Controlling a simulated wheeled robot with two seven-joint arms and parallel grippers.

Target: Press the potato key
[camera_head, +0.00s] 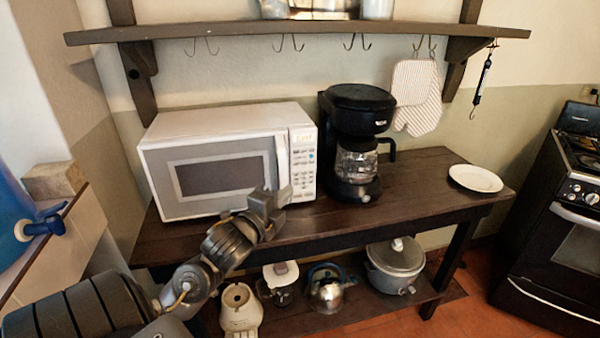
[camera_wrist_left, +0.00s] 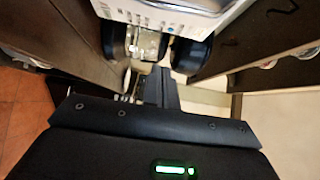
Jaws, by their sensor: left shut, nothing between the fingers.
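The white microwave (camera_head: 222,160) stands on the dark wooden table with its door shut. Its keypad panel (camera_head: 303,160) is on the right of its front, with a small display at the top and rows of small keys. The potato key is too small to pick out by its label. My left gripper (camera_head: 284,194) is shut and empty, in front of the microwave near the lower left of the panel and the door handle. In the left wrist view the gripper (camera_wrist_left: 163,82) points toward the panel, whose edge with blue-marked keys (camera_wrist_left: 150,16) shows at the top.
A black coffee maker (camera_head: 358,120) with a glass jug stands right of the microwave. A white plate (camera_head: 475,178) lies at the right end of the table (camera_head: 420,190). A kettle (camera_head: 327,290) and a pot (camera_head: 395,265) stand on the lower shelf. A wall shelf (camera_head: 300,29) with hooks hangs above.

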